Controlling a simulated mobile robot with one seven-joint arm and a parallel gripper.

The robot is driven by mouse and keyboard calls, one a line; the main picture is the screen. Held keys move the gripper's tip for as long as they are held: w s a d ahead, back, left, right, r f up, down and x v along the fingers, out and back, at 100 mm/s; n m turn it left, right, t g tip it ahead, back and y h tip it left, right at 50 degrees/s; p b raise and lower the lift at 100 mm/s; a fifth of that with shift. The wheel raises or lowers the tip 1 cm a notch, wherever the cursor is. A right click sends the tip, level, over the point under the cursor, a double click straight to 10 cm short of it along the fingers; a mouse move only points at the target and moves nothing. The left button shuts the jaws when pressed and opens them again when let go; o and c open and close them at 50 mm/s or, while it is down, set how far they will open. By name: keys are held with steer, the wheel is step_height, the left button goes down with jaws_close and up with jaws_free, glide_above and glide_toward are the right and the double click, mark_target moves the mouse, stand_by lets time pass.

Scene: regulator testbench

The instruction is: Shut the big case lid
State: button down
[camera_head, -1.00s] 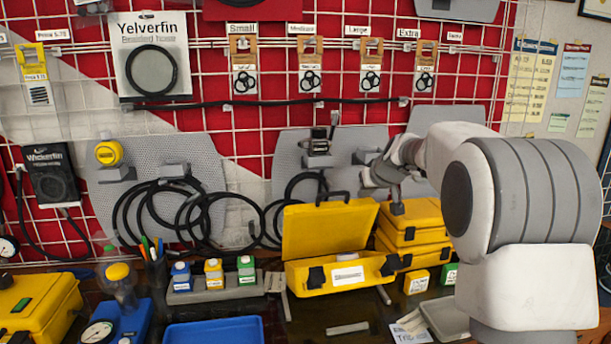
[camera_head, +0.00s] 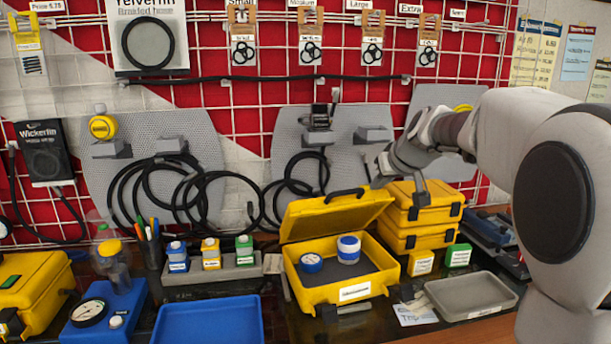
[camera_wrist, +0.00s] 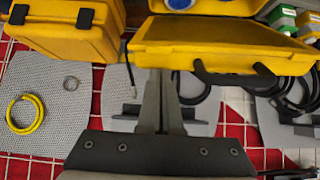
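The big yellow case (camera_head: 348,292) stands open on the bench in the head view, its lid (camera_head: 330,218) raised and tilted, with a black handle on the top edge. Inside lie a blue round gauge-like piece (camera_head: 311,262) and a blue-and-white jar (camera_head: 348,250). My gripper (camera_head: 378,181) is at the lid's upper right corner, seemingly just behind it. In the wrist view my gripper's fingers (camera_wrist: 160,75) are together, with nothing seen between them. The lid (camera_wrist: 220,45) fills the space just past the fingertips; whether they touch it is unclear.
Two stacked smaller yellow cases (camera_head: 424,215) stand close right of the big case, under my arm. A grey tray (camera_head: 470,296) lies at the front right and a blue tray (camera_head: 208,322) at the front left. Hose panels and coiled black hoses (camera_head: 165,205) hang behind.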

steer(key=shift+s+d+b, duration=0.15)
steer(key=shift+s+b, duration=0.15)
steer(key=shift+s, duration=0.2)
steer(key=shift+s+d+b, duration=0.15)
steer(key=shift+s+b, duration=0.1)
steer(key=shift+s, duration=0.25)
step_height(320, 180, up, 6)
steer(key=p, duration=0.4)
steer(key=shift+r+p, duration=0.2)
steer(key=shift+p, duration=0.1)
